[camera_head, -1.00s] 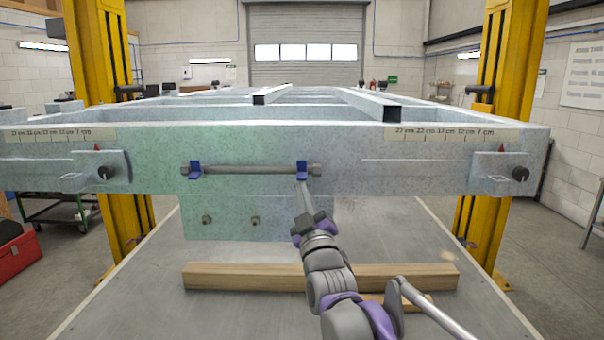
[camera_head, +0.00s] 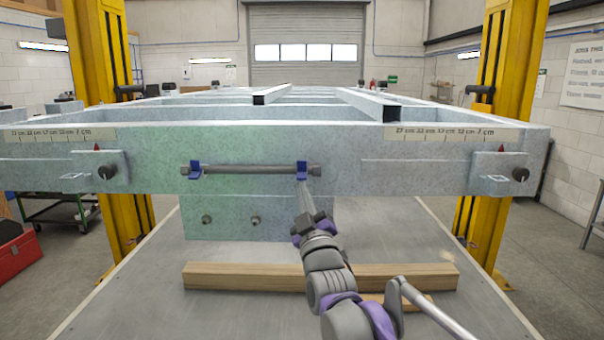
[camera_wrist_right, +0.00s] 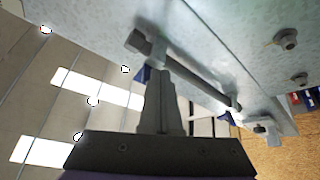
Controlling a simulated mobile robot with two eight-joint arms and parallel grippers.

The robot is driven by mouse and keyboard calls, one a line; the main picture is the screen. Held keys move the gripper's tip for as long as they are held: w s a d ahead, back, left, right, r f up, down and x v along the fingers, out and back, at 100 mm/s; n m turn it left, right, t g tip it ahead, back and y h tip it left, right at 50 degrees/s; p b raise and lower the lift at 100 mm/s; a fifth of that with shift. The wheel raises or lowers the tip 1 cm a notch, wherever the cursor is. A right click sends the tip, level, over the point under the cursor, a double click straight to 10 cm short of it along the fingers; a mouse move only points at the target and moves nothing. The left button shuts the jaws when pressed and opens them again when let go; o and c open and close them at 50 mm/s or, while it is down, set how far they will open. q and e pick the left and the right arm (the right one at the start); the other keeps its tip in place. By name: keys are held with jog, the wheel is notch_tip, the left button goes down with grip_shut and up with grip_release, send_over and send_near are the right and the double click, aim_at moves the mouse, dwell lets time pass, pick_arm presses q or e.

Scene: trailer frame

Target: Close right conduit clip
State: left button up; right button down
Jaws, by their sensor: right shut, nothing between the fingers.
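The right conduit clip (camera_head: 302,170) is a small blue clip on the front face of the grey metal frame beam (camera_head: 400,166). A dark grey conduit (camera_head: 250,169) runs level between it and the blue left clip (camera_head: 195,171). My right gripper (camera_head: 301,184) is shut and empty, its fingertips just below the right clip; whether they touch it I cannot tell. In the right wrist view my shut fingers (camera_wrist_right: 164,76) reach up beside the conduit (camera_wrist_right: 195,74), with a bit of blue clip (camera_wrist_right: 142,74) showing behind them. The clip's latch is too small to judge. My left gripper is out of view.
A plate with two bolts (camera_head: 228,217) hangs under the beam. A wooden beam (camera_head: 240,276) lies on the grey platform below. Yellow posts (camera_head: 490,150) stand at both sides. The space in front of the beam's left half is free.

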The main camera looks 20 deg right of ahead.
aim_at(300, 169)
jog(key=shift+r, duration=0.1)
jog(key=shift+w+r, duration=0.1)
jog(key=shift+r, duration=0.2)
jog(key=shift+w+d+r, duration=0.1)
jog(key=shift+w+r, duration=0.1)
jog(key=shift+r, duration=0.45)
jog(key=shift+w+d+r, duration=0.1)
jog(key=shift+w+r, duration=0.1)
jog(key=shift+r, duration=0.4)
dwell(1.3)
jog(key=shift+f, duration=0.15)
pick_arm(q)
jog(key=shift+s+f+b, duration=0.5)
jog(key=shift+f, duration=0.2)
pick_arm(e)
jog(key=shift+s+a+f, duration=0.1)
jog(key=shift+s+f, duration=0.2)
jog(key=shift+f, duration=0.45)
jog(key=shift+s+a+f, duration=0.1)
jog(key=shift+s+f, duration=0.15)
jog(key=shift+f, duration=0.5)
